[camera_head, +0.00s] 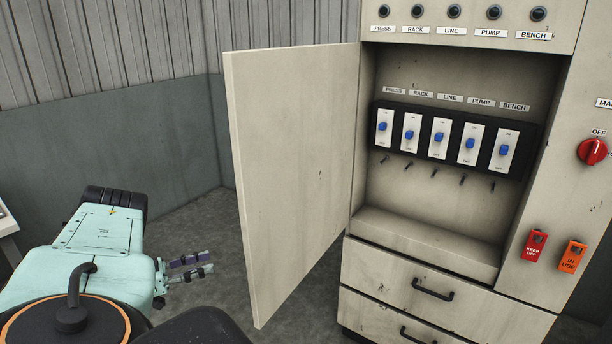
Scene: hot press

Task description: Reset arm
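My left gripper (193,265) shows at the lower left, low over the grey floor. Its two dark fingers lie apart with a narrow gap between them, and nothing shows between them. The gripper points right, towards the open cabinet door (290,170), and stays clear of it. Much of the arm behind it is hidden by mint-green and black parts in the foreground. My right gripper is not in view.
The beige cabinet (430,235) stands at the right with its door swung out to the left. Inside is a black panel (425,118) with several blue switches. A red knob (591,151) and red and orange tags hang at the right. Floor left of the door is clear.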

